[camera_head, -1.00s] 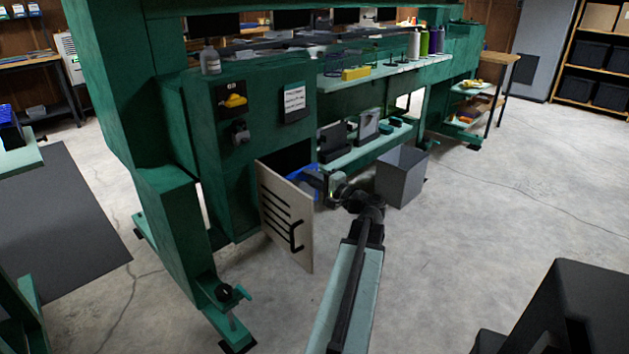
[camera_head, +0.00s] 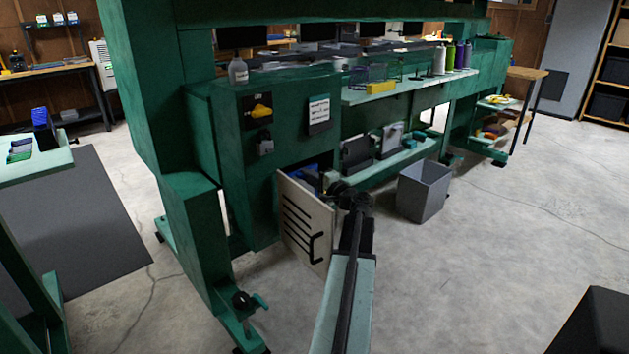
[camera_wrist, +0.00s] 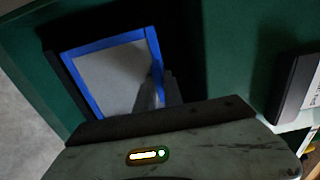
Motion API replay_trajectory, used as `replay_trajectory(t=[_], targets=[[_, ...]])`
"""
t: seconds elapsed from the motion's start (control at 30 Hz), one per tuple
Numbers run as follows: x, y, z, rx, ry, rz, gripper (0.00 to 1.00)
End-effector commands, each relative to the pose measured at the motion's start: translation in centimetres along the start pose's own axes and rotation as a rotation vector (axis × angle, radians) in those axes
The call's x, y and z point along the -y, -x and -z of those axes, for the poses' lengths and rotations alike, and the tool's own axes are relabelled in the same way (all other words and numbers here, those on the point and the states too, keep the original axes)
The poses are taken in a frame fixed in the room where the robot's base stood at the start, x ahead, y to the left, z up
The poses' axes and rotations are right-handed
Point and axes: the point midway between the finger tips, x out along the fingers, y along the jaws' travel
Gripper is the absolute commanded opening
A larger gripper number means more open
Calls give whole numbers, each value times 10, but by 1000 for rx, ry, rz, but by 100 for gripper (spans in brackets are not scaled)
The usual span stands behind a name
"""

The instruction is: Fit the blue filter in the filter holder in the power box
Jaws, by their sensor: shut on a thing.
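The blue filter, a blue frame around a grey panel, fills the middle of the wrist view (camera_wrist: 92,88). It lies within a dark opening in green metal, and its near edge is hidden behind my gripper (camera_wrist: 165,112). In the head view, my gripper (camera_head: 328,179) is at the opening of the green power box (camera_head: 262,207), shut on the blue filter (camera_head: 299,174). Only a small blue part shows there above the door.
The box's pale slotted door (camera_head: 304,226) stands open just left of my arm. A grey bin (camera_head: 423,191) stands on the floor to the right. A shelf (camera_head: 385,163) with dark devices is behind.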

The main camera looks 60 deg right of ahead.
Motion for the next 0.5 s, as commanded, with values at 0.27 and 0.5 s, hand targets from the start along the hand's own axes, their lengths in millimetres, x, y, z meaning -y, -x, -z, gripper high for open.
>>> replay_trajectory(t=[0.27, 0.5], targets=[[-16, -21, 0, 0, 0, 0, 0], [-28, -21, -1, 1, 0, 0, 0]])
